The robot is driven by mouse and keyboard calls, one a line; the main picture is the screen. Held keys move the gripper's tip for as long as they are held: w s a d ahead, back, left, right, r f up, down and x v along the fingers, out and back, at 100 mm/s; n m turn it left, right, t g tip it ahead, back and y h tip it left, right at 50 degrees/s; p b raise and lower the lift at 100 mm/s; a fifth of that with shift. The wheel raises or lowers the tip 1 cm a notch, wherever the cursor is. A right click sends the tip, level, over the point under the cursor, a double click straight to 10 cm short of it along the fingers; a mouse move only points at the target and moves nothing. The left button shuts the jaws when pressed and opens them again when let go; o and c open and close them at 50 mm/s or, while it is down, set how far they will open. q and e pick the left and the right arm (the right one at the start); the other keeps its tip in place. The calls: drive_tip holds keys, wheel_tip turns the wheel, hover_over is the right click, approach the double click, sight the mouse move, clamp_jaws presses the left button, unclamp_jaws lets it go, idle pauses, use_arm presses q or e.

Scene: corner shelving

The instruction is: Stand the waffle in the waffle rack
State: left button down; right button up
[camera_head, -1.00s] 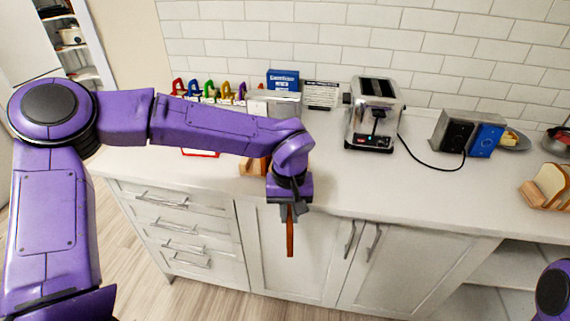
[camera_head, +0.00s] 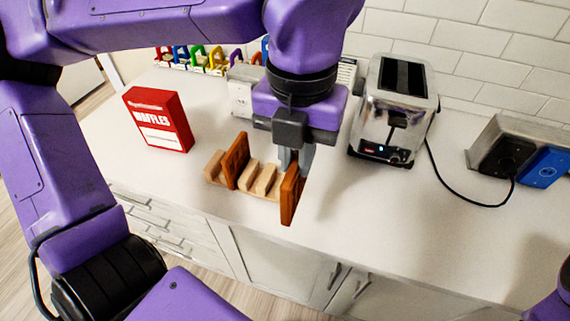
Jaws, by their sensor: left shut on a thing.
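My left gripper (camera_head: 290,162) points down at the counter's front and is shut on a brown waffle (camera_head: 291,197). The waffle is held upright, seen nearly edge-on, its lower part at the right end of the waffle rack. The wooden waffle rack (camera_head: 248,190) has several light slats and stands near the counter's front edge. A second brown waffle (camera_head: 236,160) stands upright in a slot toward the rack's left. The held waffle hides the rack's right end, so I cannot tell whether it touches the rack. My right gripper is out of view.
A red waffle box (camera_head: 158,120) stands left of the rack on the white counter (camera_head: 392,212). A chrome toaster (camera_head: 392,115) is to the right, its cord running to a socket box (camera_head: 512,150). Several coloured clips (camera_head: 196,58) line the back. The counter's front right is clear.

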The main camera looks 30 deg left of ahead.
use_arm(q)
drive_tip(key=w+a+f+p, duration=0.4)
drive_tip(key=w+a+f, duration=0.4)
drive_tip(key=a+f, duration=0.2)
wheel_tip(320, 180, down, 3)
drive_tip(key=shift+w+r+p, duration=0.2)
drive_tip(key=shift+w+p, duration=0.05)
drive_tip(key=shift+p, duration=0.15)
drive_tip(key=shift+d+f, duration=0.1)
drive_tip(key=shift+f, duration=0.15)
drive_tip(key=c, duration=1.1)
unclamp_jaws()
